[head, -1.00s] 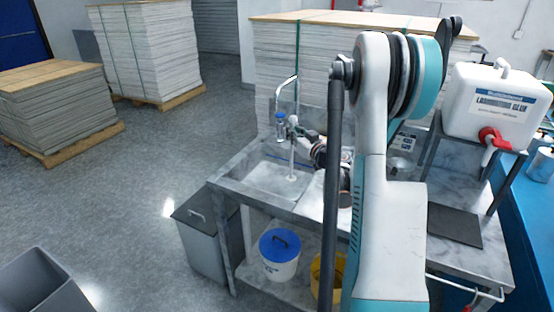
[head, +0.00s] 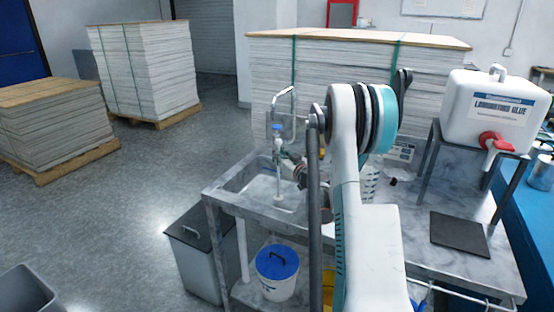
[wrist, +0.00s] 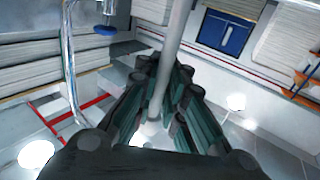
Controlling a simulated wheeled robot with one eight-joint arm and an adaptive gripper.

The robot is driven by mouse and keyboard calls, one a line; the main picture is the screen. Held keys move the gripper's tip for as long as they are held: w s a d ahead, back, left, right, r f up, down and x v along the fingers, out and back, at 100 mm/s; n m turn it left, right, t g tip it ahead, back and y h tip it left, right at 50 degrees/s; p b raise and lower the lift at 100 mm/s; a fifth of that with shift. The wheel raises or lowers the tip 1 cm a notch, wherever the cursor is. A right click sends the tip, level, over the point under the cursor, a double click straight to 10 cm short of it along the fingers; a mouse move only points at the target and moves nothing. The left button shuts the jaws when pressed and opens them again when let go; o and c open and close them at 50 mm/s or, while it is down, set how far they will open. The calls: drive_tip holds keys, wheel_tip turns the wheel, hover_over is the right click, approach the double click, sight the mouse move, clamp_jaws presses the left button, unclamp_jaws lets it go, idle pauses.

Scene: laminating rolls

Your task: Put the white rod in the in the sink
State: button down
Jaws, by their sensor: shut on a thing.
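The white rod (head: 278,186) is upright in the head view, its lower end seen against the sink (head: 248,178). I cannot tell whether that end touches the basin floor. In the wrist view the rod (wrist: 172,48) runs from the top edge down between the dark fingers. My gripper (wrist: 160,100) is shut on it. In the head view my gripper (head: 288,160) is partly hidden behind my arm, at the sink's right side. The sink's right part is also hidden by my arm.
A tap (head: 283,97) with a curved spout rises behind the sink, close to the rod. A white glue container (head: 490,105) stands on a rack at the right. A blue-lidded bucket (head: 277,272) and a grey bin (head: 196,252) are below.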

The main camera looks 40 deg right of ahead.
drive_tip(key=shift+w+d+f+b, duration=0.1)
drive_tip(key=shift+w+f+b, duration=0.3)
drive_tip(key=shift+f, duration=0.2)
drive_tip(key=shift+f, duration=0.1)
drive_tip(key=c, duration=1.7)
unclamp_jaws()
drive_tip(key=shift+o, duration=0.2)
